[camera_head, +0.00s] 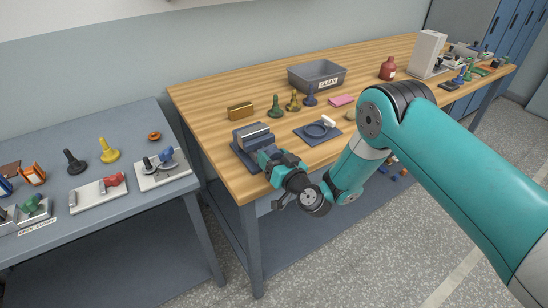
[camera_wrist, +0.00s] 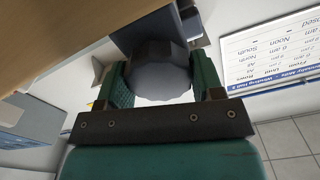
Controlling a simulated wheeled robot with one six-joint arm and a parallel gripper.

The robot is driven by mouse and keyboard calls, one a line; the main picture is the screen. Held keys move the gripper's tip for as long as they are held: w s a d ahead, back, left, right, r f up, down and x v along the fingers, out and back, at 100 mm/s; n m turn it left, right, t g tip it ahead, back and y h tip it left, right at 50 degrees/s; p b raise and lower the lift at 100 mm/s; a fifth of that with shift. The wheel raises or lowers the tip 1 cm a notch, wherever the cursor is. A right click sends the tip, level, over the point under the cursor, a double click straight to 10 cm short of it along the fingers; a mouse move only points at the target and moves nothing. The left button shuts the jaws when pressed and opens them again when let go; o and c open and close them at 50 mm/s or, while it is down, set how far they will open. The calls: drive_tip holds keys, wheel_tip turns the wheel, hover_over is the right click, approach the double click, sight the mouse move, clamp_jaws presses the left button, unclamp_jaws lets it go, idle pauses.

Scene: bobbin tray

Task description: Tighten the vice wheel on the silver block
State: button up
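The blue-grey vice (camera_head: 241,138) stands near the front left corner of the wooden bench. The silver block (camera_head: 255,134) sits between its jaws, pale at the top. My gripper (camera_head: 265,155) is at the front of the vice, low over the bench edge. In the wrist view, the round grey vice wheel (camera_wrist: 160,75) lies between the two green fingers of my gripper (camera_wrist: 162,80). The fingers stand wide apart, one on each side of the wheel. I cannot tell whether both press on its rim. The gripper hides the wheel in the head view.
A grey tray (camera_head: 317,78) stands behind. A grey side table (camera_head: 130,195) with fixtures is at left, across a gap.

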drive_tip(key=shift+f+m+b, duration=0.1)
drive_tip(key=shift+m+b, duration=0.2)
drive_tip(key=shift+b, duration=0.1)
drive_tip(key=shift+c, duration=0.3)
drive_tip(key=shift+m+b, duration=0.65)
drive_tip(key=shift+m, duration=0.35)
drive_tip(key=shift+w+d+m+b, duration=0.15)
drive_tip(key=shift+m+b, duration=0.6)
drive_tip(key=shift+m, duration=1.45)
drive_tip(key=o, duration=0.9)
